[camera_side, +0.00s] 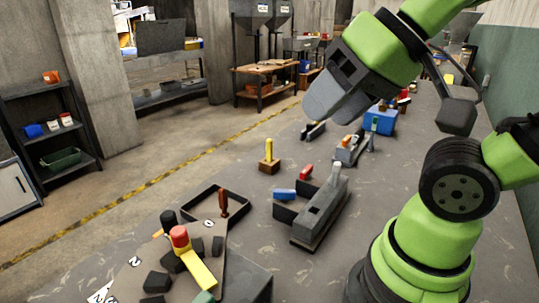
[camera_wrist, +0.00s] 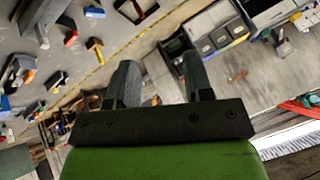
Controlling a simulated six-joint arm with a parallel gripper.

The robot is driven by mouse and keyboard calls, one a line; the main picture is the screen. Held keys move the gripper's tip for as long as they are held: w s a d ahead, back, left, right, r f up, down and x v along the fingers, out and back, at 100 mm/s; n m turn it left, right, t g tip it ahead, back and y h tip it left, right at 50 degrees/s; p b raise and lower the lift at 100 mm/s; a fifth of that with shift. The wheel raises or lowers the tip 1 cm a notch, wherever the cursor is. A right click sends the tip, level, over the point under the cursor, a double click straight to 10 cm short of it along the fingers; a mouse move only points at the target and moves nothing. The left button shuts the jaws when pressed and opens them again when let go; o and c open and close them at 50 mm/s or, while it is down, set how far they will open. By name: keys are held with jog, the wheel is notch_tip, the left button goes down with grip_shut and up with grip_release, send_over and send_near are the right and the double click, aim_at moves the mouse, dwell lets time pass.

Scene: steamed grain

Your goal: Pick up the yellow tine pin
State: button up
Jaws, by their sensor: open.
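The yellow tine pin (camera_side: 269,149) stands upright in a small brown wooden block (camera_side: 269,166) near the bench's left edge. A yellow piece that looks like the same pin (camera_wrist: 94,43) shows at the upper left of the wrist view. My gripper (camera_side: 327,104) is up and to the right of the pin in the side view, tilted and clear of the bench. In the wrist view its two fingers (camera_wrist: 158,68) are spread with nothing between them. The gripper is apart from the pin.
A grey fixture (camera_side: 320,212) with blue and red pieces stands right of the block. A black tray (camera_side: 240,200) and a panel with a red-topped post and yellow bar (camera_side: 202,270) are in front. A blue box (camera_side: 380,122) is behind. Bare bench surrounds the block.

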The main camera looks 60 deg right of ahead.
jog(key=w+d+r+n+h, duration=0.15)
jog(key=w+d, duration=0.35)
jog(key=w, duration=0.6)
jog(key=n+g, duration=0.3)
send_over(272, 144)
jog(key=s, duration=0.3)
notch_tip(272, 144, down, 19)
jog(key=x, duration=0.3)
jog(key=shift+f+m+h, duration=0.25)
jog(key=shift+f, duration=0.15)
jog(key=shift+w+x, duration=0.1)
jog(key=shift+x, duration=1.45)
jog(key=shift+w+x, duration=0.15)
jog(key=shift+x, duration=1.45)
jog(key=shift+r, duration=0.1)
grip_shut()
